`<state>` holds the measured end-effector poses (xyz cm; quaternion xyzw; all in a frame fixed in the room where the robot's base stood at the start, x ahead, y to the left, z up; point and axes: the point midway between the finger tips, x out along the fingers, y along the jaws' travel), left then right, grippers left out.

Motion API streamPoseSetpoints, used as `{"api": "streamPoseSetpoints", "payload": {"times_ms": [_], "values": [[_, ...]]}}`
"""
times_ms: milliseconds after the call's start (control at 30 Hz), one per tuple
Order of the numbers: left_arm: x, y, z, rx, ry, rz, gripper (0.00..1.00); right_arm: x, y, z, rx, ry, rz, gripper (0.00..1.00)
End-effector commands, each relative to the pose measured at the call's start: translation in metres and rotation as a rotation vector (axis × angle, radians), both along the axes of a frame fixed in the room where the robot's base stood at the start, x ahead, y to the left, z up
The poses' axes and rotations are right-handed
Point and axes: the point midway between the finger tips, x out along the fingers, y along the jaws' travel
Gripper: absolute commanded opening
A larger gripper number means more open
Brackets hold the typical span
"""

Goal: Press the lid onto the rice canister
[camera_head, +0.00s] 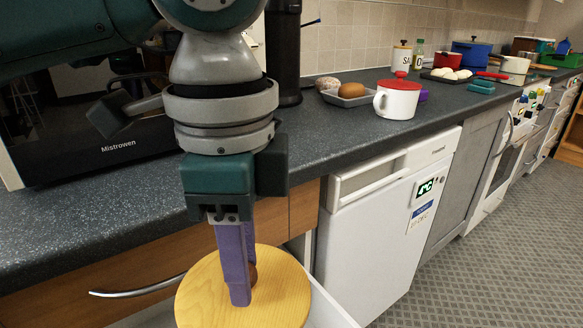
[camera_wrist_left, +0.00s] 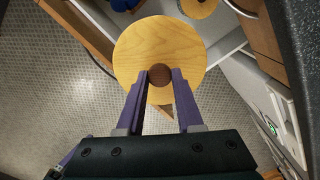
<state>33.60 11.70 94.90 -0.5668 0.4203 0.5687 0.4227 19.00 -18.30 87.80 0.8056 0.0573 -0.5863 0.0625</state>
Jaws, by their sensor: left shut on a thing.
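A round light-wood lid (camera_head: 205,295) with a dark brown knob (camera_head: 253,274) shows at the bottom of the head view. My left gripper (camera_head: 240,290) is shut on the knob, its purple fingers pointing down. In the left wrist view, the lid (camera_wrist_left: 150,35) is held with its knob (camera_wrist_left: 160,75) between the fingertips (camera_wrist_left: 160,82). I cannot make out the rice canister; what lies beneath the lid is hidden. My right gripper is not in view.
A white open drawer (camera_head: 328,305) shows beside the lid, below the dark counter (camera_head: 100,215). Another round wooden piece (camera_wrist_left: 200,7) and a blue thing (camera_wrist_left: 122,4) show at the wrist view's top. A red-lidded white pot (camera_head: 397,98) and a microwave (camera_head: 100,145) stand on the counter.

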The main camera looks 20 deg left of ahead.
Motion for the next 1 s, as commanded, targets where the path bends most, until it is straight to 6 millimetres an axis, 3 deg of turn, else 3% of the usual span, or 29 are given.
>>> {"api": "streamPoseSetpoints", "payload": {"times_ms": [33, 100, 300, 400, 600, 1000], "values": [[-0.004, -0.004, -0.045, -0.001, 0.005, -0.078, 0.0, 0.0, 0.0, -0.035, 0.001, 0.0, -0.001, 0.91], [-0.007, -0.009, -0.08, -0.001, 0.006, -0.187, 0.0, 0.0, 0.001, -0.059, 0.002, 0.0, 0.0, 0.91], [-0.015, -0.02, -0.171, -0.004, 0.003, -0.447, 0.0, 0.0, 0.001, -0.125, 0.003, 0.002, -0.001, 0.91], [-0.019, -0.024, -0.206, -0.003, 0.002, -0.542, 0.0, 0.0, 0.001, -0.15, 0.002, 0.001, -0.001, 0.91], [-0.024, -0.03, -0.246, -0.005, 0.0, -0.662, 0.0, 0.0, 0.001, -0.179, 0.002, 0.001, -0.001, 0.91], [-0.025, -0.03, -0.262, -0.003, 0.0, -0.698, 0.0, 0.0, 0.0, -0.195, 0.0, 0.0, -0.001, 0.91]]}}
